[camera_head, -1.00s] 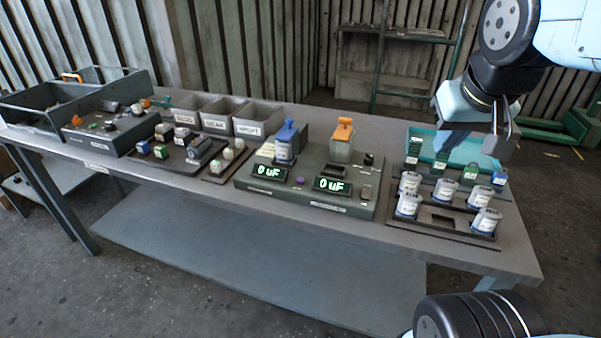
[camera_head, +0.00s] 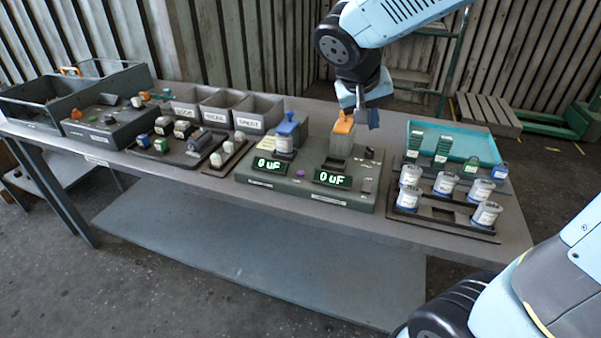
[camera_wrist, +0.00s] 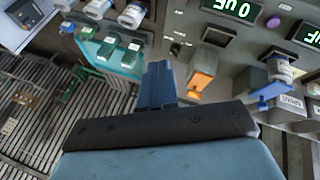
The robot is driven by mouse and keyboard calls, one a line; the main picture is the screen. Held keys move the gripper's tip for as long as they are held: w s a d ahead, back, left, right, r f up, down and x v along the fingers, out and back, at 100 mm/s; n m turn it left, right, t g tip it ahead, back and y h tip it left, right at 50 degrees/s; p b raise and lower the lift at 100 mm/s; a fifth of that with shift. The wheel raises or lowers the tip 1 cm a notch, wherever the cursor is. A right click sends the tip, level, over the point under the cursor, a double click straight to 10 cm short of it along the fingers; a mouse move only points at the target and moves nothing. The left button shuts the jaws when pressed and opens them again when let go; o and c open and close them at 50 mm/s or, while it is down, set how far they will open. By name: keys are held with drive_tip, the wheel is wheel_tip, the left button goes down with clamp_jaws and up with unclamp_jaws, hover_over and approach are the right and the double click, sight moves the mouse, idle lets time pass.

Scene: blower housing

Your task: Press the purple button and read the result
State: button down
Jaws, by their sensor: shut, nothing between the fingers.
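The purple button (camera_head: 300,173) is a small round cap on the green-grey tester (camera_head: 280,193), between two lit displays. It also shows in the wrist view (camera_wrist: 273,22). The left display (camera_head: 270,165) and the right display (camera_head: 332,179) both read "0 uF". A white capacitor (camera_head: 284,145) stands under the blue clamp (camera_head: 288,122) on the left. The orange clamp (camera_head: 344,124) is on the right; no capacitor shows in the socket before it. My gripper (camera_head: 370,118) is shut and empty, above and behind the tester by the orange clamp, apart from the button.
A rack of white capacitors (camera_head: 446,183) and a teal tray (camera_head: 455,143) stand at the right. Grey bins (camera_head: 260,108) stand behind small parts on the left. A second box with knobs (camera_head: 110,123) and an open crate (camera_head: 28,112) are further left.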

sight(298, 174)
drive_tip(key=w+a+f+t, duration=0.1)
drive_tip(key=w+a+f, duration=0.2)
drive_tip(key=a, duration=0.4)
drive_tip(key=w+a+f+n+t+h, duration=0.1)
drive_tip(key=w+a+f+t, duration=0.1)
drive_tip(key=a, duration=0.6)
drive_tip(key=shift+w+a+f, duration=0.15)
drive_tip(key=shift+w+f, duration=0.5)
drive_tip(key=shift+f, duration=0.05)
drive_tip(key=shift+f, duration=4.4)
drive_tip(key=shift+f, duration=0.15)
drive_tip(key=shift+f, duration=0.2)
drive_tip(key=shift+f, duration=0.45)
drive_tip(key=shift+r, duration=0.85)
drive_tip(key=shift+r, duration=0.1)
